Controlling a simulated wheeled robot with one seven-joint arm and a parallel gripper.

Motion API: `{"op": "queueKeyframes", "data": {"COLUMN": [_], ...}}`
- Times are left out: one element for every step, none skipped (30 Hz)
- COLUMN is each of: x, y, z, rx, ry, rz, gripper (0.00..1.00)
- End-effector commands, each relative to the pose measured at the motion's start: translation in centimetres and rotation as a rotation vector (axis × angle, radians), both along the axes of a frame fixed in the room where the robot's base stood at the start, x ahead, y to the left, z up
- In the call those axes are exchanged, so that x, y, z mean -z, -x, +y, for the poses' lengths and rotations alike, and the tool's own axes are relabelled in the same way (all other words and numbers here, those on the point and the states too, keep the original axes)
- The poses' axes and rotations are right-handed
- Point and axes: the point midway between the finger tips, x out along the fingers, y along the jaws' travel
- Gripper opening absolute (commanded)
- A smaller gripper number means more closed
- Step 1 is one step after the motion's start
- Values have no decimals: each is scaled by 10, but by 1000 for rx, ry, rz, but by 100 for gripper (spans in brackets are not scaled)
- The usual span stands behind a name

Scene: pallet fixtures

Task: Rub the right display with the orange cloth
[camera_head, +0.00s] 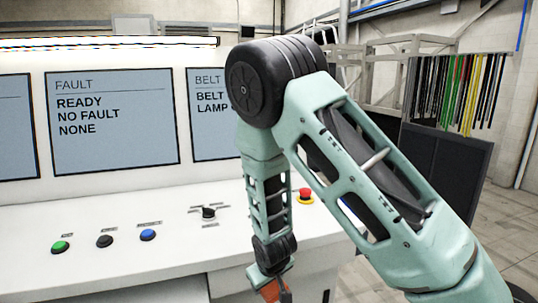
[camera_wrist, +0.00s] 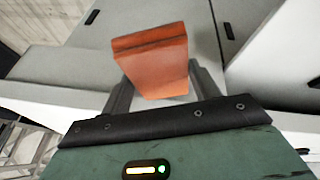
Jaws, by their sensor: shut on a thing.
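The right display (camera_head: 207,116) is a grey-blue screen reading "BELT" and "LAMP" on the white console. My arm hides its right part in the head view. The orange cloth (camera_wrist: 152,62) looks like a thick folded block. My gripper (camera_wrist: 155,85) is shut on it, with a dark finger on each side. In the head view, the cloth (camera_head: 271,291) shows at the bottom edge, and my gripper (camera_head: 275,285) hangs low in front of the console, apart from the display.
The console panel (camera_head: 120,212) carries a green button (camera_head: 61,246), a black button, a blue button (camera_head: 148,235), a rotary switch (camera_head: 208,213) and a red emergency stop (camera_head: 305,195). A FAULT display (camera_head: 113,120) stands left. Coloured cables (camera_head: 460,90) hang at right.

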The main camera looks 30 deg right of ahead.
Motion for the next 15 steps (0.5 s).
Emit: {"op": "queueKeyframes", "data": {"x": [1, 0, 1, 1, 0, 0, 0, 0, 0, 0, 0, 0, 0, 0, -1], "y": [0, 0, 0, 0, 0, 0, 0, 0, 0, 0, 0, 0, 0, 0, 1], "z": [2, 2, 2, 2, 2, 1, 1, 1, 1, 1, 1, 1, 1, 1, 1], "rx": [-4, -5, -4, -5, -4, -4, -4, -4, -4, -3, -3, -3, -2, -3, -2], "ry": [32, 50, 72, 88, 103, 119, 134, 147, 163, 173, 183, 198, 207, 219, 230], "rz": [1, 1, 1, 1, 1, 1, 1, 1, 0, 0, 0, -1, -1, 0, 0], "gripper": [43, 43, 43, 43, 43, 43, 43, 43, 43, 43, 43, 43, 43, 43, 43]}}
